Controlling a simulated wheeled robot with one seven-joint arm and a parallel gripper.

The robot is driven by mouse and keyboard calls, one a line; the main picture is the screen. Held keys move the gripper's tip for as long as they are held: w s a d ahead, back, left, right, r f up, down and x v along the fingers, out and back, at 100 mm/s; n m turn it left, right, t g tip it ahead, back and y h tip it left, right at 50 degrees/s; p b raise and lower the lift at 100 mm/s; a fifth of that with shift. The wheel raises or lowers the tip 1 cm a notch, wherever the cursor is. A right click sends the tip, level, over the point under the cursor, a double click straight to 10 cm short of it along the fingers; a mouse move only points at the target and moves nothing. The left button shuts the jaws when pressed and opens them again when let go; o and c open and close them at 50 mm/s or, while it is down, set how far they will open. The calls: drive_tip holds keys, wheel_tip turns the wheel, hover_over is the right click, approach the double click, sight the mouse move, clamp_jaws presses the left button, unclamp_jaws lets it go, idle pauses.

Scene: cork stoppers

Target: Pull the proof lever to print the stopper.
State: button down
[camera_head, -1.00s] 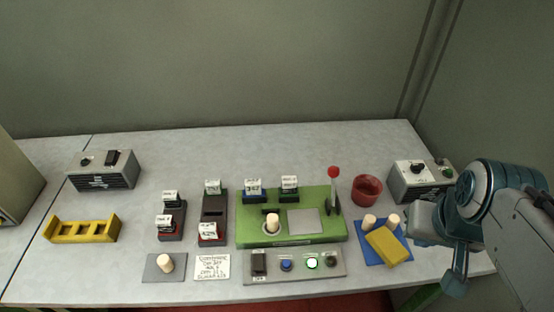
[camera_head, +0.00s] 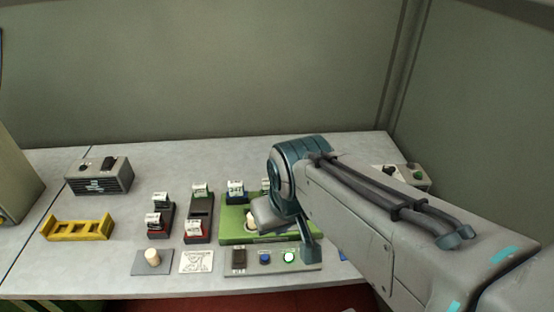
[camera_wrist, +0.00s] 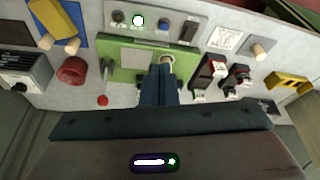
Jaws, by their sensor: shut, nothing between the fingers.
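The proof lever's red knob (camera_wrist: 102,100) shows in the wrist view, at the far side of the green press (camera_wrist: 117,72); my arm hides the lever in the head view. The press also shows in part in the head view (camera_head: 232,238). A pale cork stopper (camera_wrist: 167,59) stands on the press, partly behind my fingers. My gripper (camera_wrist: 160,68) is shut and empty, over the press near the stopper, apart from the knob, which is to its left in the wrist view. Whether the fingers touch the stopper cannot be told.
A control strip (camera_head: 270,261) with a lit green button (camera_head: 289,256) lies in front of the press. Stamp racks (camera_head: 198,228) stand left.

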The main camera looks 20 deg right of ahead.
drive_tip(key=w+d+r+n+g+h+b, duration=0.1)
drive_tip(key=w+d+r+n+g, duration=0.2)
drive_tip(key=w, duration=1.2)
drive_tip(key=w+d+f+n, duration=0.1)
drive_tip(key=w+d, duration=0.4)
drive_tip(key=w, duration=0.2)
drive_tip(key=w+d+f+n+g+h+b, duration=0.1)
drive_tip(key=w+d+f, duration=0.1)
drive_tip(key=w+d, duration=0.3)
drive_tip(key=w, duration=0.3)
drive_tip(key=shift+w+f+b, duration=0.2)
drive_tip(key=shift+b, duration=0.1)
drive_tip(key=s+d+f+p, duration=0.1)
drive_tip(key=s+f, duration=0.1)
drive_tip(key=f, duration=0.3)
drive_tip(key=s+d+f+p, duration=0.1)
drive_tip(key=s+d+f, duration=0.1)
drive_tip(key=f, duration=0.3)
drive_tip(key=shift+d+f, duration=0.15)
drive_tip(key=shift+d, duration=0.15)
